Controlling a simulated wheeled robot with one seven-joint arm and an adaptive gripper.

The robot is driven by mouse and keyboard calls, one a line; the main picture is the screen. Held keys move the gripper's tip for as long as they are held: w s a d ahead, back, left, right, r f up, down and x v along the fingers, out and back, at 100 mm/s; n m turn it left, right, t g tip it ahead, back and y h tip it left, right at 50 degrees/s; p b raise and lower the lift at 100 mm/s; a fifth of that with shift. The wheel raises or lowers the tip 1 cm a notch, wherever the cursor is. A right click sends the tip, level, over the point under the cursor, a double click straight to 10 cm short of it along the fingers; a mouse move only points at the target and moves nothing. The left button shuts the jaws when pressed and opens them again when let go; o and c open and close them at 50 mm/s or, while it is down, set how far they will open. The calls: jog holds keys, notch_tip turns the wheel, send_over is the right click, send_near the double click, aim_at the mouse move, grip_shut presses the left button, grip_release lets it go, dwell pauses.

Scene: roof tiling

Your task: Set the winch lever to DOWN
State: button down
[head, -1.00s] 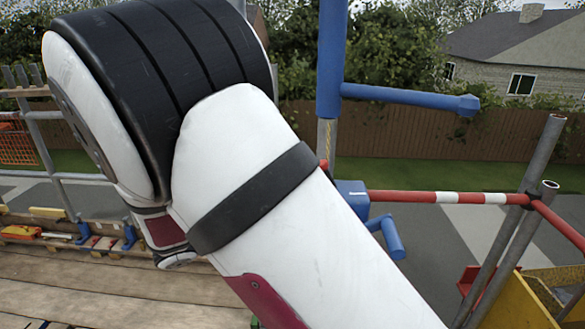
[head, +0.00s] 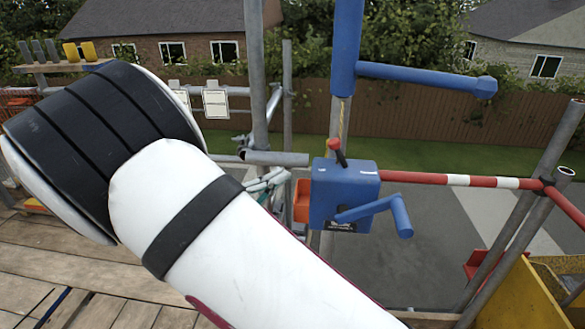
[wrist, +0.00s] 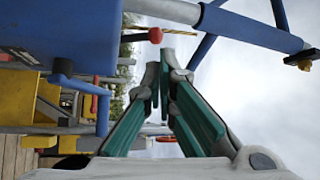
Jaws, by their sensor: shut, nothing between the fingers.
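The blue winch box (head: 330,195) is fixed to a post in the head view. Its lever, a short black stem with a red knob (head: 334,144), sticks up from the top, leaning slightly left. A blue crank handle (head: 401,216) is on its front. In the wrist view the winch box (wrist: 60,30) fills the upper left and the lever's red knob (wrist: 155,35) points toward the centre. My gripper (wrist: 158,82) is shut and empty, its fingertips just below the knob in the picture; I cannot tell whether they touch. The gripper is not visible in the head view.
A blue post (head: 345,50) with a side arm rises above the winch. A red and white rail (head: 450,180) runs right from it, toward grey scaffold tubes (head: 510,235) and a yellow container (head: 515,290). An orange box (head: 302,200) is behind the winch. Plank decking (head: 60,260) lies left.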

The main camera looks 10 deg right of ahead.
aim_at(331, 143)
jog(key=p+x, duration=0.2)
jog(key=x, duration=1)
jog(key=shift+w+d+r, duration=0.1)
jog(key=shift+d, duration=0.25)
jog(key=shift+d+r+m+y+p, duration=0.15)
jog(key=shift+r+m+y+p, duration=0.05)
jog(key=shift+m+y+p, duration=0.15)
